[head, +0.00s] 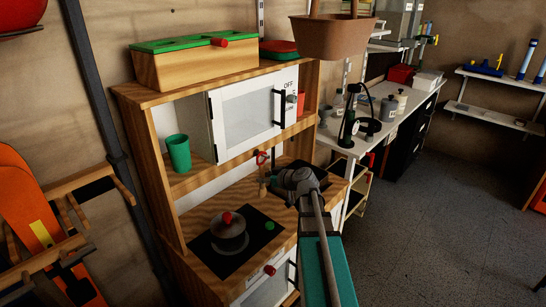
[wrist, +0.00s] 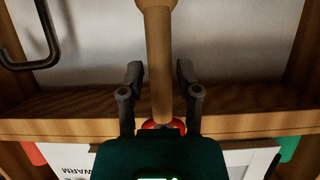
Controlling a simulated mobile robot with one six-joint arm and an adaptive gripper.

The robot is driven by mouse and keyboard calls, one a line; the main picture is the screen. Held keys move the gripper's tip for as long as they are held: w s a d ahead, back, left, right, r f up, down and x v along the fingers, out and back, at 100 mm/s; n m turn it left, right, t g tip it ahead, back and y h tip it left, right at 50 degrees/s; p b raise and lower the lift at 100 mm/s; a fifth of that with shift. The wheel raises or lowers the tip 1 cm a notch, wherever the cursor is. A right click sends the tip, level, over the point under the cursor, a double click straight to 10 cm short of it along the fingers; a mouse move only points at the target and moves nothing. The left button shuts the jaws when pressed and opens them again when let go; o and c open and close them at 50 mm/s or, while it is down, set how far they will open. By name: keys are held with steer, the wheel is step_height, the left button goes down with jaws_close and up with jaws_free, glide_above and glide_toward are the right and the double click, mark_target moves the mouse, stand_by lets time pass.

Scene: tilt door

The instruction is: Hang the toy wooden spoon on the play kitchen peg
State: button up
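The toy wooden spoon (wrist: 158,60) runs between my gripper's fingers in the wrist view, with its wide wooden end at the top edge. That view is upside down. A red part (wrist: 160,124) shows just above my gripper body; in the head view a red loop (head: 262,157) stands above the spoon's wooden part (head: 262,189). My gripper (wrist: 160,80) has a gap on each side of the handle, so its fingers look open around it. In the head view my gripper (head: 272,180) is under the kitchen's upper cabinet. I cannot clearly make out the peg or whether the spoon hangs on it.
The play kitchen (head: 150,170) has a white-doored upper cabinet (head: 250,105) and a wooden shelf edge close to my gripper. A green cup (head: 179,153) stands on its left shelf. A pot (head: 230,232) stands on the black hob. A black faucet (wrist: 45,55) is near my fingers.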

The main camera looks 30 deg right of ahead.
steer(key=o, duration=0.5)
steer(key=shift+c, duration=0.2)
steer(key=shift+r, duration=0.1)
steer(key=shift+s+d+r+p, duration=0.15)
steer(key=shift+s+r+p, duration=0.3)
steer(key=shift+p, duration=0.15)
steer(key=s+d, duration=0.3)
steer(key=s, duration=0.6)
steer(key=shift+s+d+r+p, duration=0.2)
steer(key=shift+d+r+p, duration=0.05)
steer(key=shift+r+p, duration=0.15)
